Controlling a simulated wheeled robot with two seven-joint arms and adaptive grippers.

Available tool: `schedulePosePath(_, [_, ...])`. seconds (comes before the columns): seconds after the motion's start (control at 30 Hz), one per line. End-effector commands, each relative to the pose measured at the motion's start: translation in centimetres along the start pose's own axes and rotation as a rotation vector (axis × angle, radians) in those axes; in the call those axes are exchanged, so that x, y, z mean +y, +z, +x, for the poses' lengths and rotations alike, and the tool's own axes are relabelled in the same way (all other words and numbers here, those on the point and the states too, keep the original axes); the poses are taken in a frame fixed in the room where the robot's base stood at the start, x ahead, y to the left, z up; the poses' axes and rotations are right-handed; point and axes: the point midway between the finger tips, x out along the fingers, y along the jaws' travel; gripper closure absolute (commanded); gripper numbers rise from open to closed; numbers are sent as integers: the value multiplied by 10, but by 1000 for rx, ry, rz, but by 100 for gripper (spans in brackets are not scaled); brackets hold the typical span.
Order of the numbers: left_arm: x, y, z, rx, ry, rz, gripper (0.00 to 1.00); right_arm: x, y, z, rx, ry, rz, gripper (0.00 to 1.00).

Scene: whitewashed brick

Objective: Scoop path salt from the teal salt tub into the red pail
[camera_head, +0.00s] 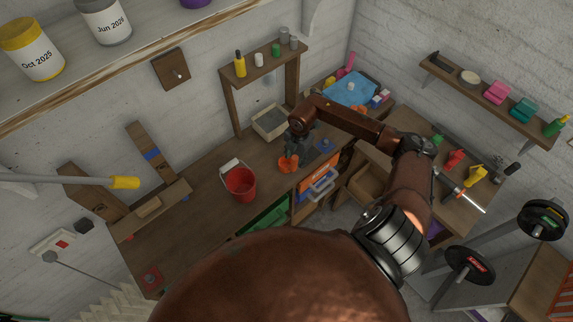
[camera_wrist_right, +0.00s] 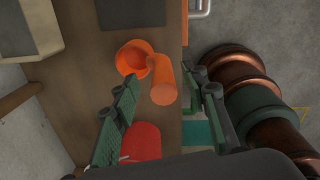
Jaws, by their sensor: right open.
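An orange scoop (camera_head: 288,164) lies on the wooden bench. In the right wrist view its round bowl (camera_wrist_right: 131,60) is to the left of its thick handle. My right gripper (camera_head: 297,148) is open above the scoop; in the wrist view its green fingers (camera_wrist_right: 162,84) are apart, with the handle showing between them. The red pail (camera_head: 241,184) stands upright on the bench, left of the scoop, its handle to one side. A pale open tub (camera_head: 269,137) with grey contents stands behind the scoop; its colour does not look teal. My left gripper is out of view.
A dark mat (camera_wrist_right: 131,12) lies beyond the scoop. A small wooden shelf (camera_head: 262,62) stands at the back of the bench.

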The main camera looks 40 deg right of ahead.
Motion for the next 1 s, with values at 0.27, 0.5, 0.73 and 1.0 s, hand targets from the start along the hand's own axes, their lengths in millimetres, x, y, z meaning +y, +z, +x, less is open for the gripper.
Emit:
schedulePosePath(0.27, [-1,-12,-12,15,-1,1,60,-3,-3,28,1,0,2,59])
schedulePosePath(0.5, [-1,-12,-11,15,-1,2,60,-3,-2,30,0,1,2,60])
schedulePosePath(0.73, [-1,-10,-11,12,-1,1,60,-3,-2,29,0,1,2,76])
schedulePosePath(1.0, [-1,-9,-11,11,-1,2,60,-3,-2,29,0,1,2,95])
